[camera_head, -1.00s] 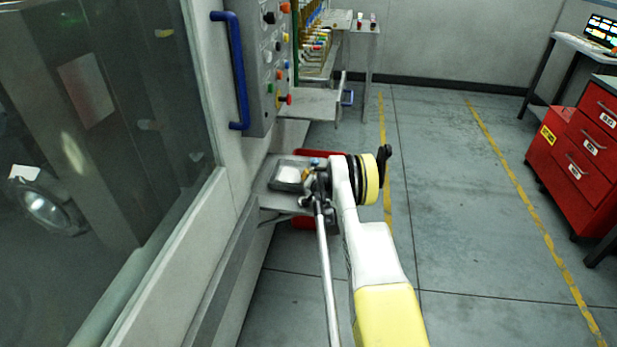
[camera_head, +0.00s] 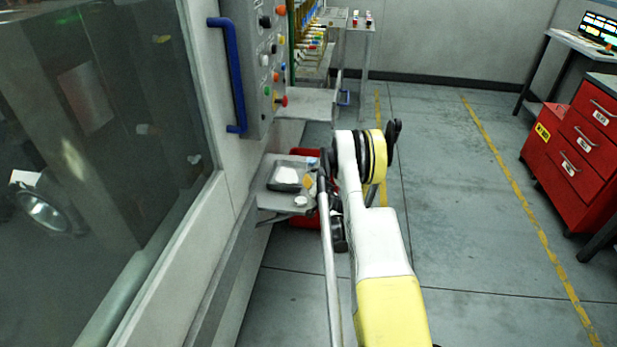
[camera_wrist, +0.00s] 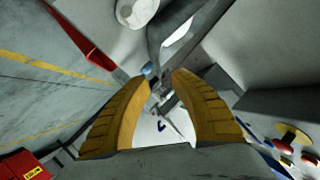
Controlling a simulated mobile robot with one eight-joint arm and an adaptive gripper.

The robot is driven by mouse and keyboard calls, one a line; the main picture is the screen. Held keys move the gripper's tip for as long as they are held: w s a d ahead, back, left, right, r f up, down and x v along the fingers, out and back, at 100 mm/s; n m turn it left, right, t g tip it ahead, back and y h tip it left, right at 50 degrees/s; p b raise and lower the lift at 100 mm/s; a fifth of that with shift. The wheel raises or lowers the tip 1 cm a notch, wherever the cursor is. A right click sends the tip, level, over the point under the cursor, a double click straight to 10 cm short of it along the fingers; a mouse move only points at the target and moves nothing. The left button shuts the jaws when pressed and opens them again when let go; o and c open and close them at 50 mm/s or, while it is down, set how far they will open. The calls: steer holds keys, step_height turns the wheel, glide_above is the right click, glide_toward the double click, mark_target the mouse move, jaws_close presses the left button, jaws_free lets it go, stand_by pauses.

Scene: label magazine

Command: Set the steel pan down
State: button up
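My gripper (camera_wrist: 163,75) has two yellow fingers with a gap between their tips. I see nothing clearly clamped in it; the small bluish and metal parts in the gap seem to lie beyond. In the head view my gripper (camera_head: 312,186) is at the right edge of the grey shelf (camera_head: 275,201), partly hidden by my arm. A small round pale disc (camera_head: 300,201), possibly the steel pan, lies flat near the shelf's front edge. It also shows in the wrist view (camera_wrist: 138,10), apart from my fingers.
A dark-framed device with a white top (camera_head: 287,176) sits on the shelf beside the disc. A red object (camera_head: 305,155) is behind it. The control box with a blue handle (camera_head: 236,75) stands beyond. Open floor lies right, up to the red drawer cabinet (camera_head: 572,155).

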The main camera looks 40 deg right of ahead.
steer(key=shift+s+a+f+b, duration=0.15)
steer(key=shift+s+a+b, duration=0.15)
steer(key=shift+s+b, duration=0.3)
steer(key=w+a+r+n+y, duration=0.3)
steer(key=w+a+r, duration=0.1)
steer(key=a+r, duration=0.85)
steer(key=s+a+r+n+g+y, duration=0.2)
steer(key=s+a+r+n, duration=0.3)
steer(key=a+r, duration=0.9)
steer(key=s+a+r+n+g, duration=0.1)
steer(key=s+a+r, duration=0.1)
steer(key=s+a, duration=0.5)
steer(key=s+a+r+n+g, duration=0.1)
steer(key=s+a+r, duration=0.3)
steer(key=s, duration=0.5)
steer(key=s+a+f+n+g, duration=0.1)
steer(key=s+a, duration=0.1)
steer(key=s, duration=0.5)
steer(key=s+a+f+n+g, duration=0.1)
steer(key=s+a+f, duration=0.1)
steer(key=s, duration=0.5)
steer(key=shift+a+f+y, duration=0.3)
steer(key=shift+a+y, duration=0.1)
steer(key=shift+a, duration=0.2)
